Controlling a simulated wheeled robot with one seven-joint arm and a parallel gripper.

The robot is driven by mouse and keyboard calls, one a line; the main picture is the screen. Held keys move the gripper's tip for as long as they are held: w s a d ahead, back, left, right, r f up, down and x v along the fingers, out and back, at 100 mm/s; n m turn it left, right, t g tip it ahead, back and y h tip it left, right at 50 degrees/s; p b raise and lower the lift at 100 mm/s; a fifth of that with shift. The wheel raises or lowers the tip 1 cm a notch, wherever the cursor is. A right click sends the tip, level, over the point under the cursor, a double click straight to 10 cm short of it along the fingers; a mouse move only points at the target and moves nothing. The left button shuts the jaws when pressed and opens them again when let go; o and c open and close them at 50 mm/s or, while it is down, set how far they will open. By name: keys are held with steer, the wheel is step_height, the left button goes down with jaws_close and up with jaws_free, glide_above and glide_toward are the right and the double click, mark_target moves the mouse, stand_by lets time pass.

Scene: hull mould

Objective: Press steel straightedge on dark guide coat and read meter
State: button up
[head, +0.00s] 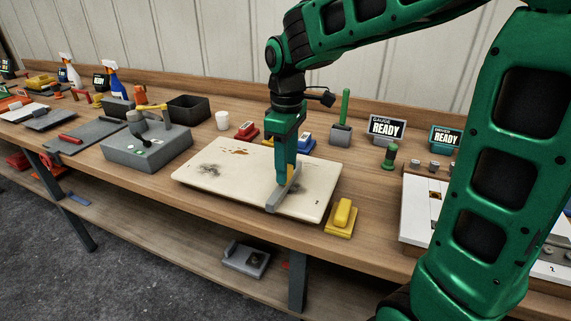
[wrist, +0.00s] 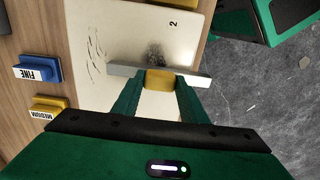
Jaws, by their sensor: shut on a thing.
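My gripper (head: 284,178) is shut on the yellow grip (wrist: 159,80) of the grey steel straightedge (head: 280,194). The cream panel (head: 240,185) lies on the bench under it. In the wrist view the straightedge (wrist: 122,69) crosses the panel, its right end reaching past the panel's edge. A dark guide-coat smudge (wrist: 155,50) near the printed 2 lies right beside the bar, which may cover part of it. Another dark smudge (head: 209,170) is on the panel's left. I cannot tell whether the bar touches the panel. The gauge display (head: 386,128) reads READY.
A yellow block (head: 343,213) sits by the panel's front right corner. Red (head: 246,131) and blue (head: 306,141) blocks stand behind the panel. A grey box (head: 145,152) stands left of it. A green-handled tool (head: 345,108) stands in a holder behind.

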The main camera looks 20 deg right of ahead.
steer(key=shift+f, duration=0.55)
stand_by(1.7)
steer(key=shift+r, duration=0.1)
steer(key=shift+r, duration=3.45)
